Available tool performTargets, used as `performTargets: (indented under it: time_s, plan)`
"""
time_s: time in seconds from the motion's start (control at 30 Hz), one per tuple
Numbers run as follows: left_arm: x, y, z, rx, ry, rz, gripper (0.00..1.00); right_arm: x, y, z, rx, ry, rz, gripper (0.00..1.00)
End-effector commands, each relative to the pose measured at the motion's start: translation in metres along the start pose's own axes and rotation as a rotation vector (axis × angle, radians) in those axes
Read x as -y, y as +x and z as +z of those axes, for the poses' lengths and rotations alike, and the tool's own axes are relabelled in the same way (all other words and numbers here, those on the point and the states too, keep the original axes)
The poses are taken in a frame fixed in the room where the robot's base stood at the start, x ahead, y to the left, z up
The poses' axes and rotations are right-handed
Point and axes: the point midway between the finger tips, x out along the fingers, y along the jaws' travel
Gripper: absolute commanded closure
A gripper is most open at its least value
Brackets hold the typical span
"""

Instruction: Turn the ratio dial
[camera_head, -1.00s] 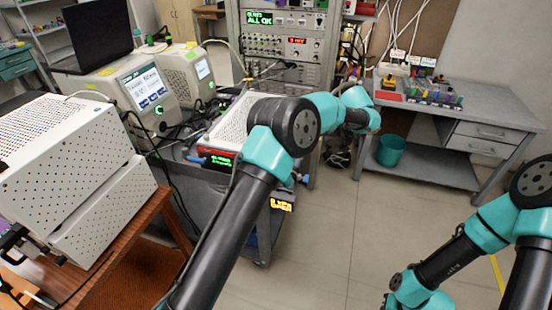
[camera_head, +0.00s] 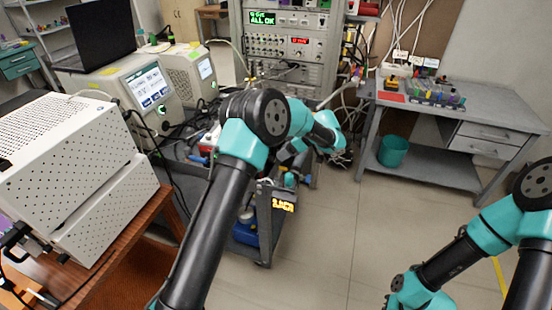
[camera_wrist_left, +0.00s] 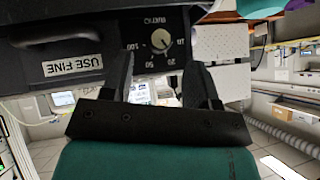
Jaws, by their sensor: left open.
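The ratio dial (camera_wrist_left: 160,40) is a round, pale yellowish knob on a dark panel (camera_wrist_left: 100,30) in the left wrist view. The panel shows upside down, with the numbers 20, 50 and 100 around the knob. The knob's exact setting is too small to read surely. My left gripper (camera_wrist_left: 157,62) is open, with two dark fingers pointing at the panel. The dial lies beyond and between the fingertips, and I see no grip on it. My right gripper is out of the picture.
A USE FINE label (camera_wrist_left: 73,66) and a dark handle (camera_wrist_left: 55,35) are on the panel beside the dial. A grey cart (camera_head: 262,215) stands below my left arm. An instrument rack (camera_head: 290,50) stands behind. A perforated white box (camera_head: 75,150) is at left. The floor right of the cart is clear.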

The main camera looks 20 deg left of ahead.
Motion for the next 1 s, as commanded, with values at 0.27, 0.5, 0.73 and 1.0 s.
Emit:
performTargets:
  time_s: [0.27,0.5,0.73,1.0]
  plan:
    - [0.0,0.039,0.0,0.001,0.0,-0.002,0.45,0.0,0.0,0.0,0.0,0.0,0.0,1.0]
    - [0.0,0.047,0.001,0.001,0.0,0.0,0.45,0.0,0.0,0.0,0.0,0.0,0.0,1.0]
    - [0.0,0.046,0.0,0.001,0.0,0.0,0.51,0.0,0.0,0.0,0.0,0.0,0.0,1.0]
    - [0.0,0.046,0.0,0.001,0.0,0.0,0.77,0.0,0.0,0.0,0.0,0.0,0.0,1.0]
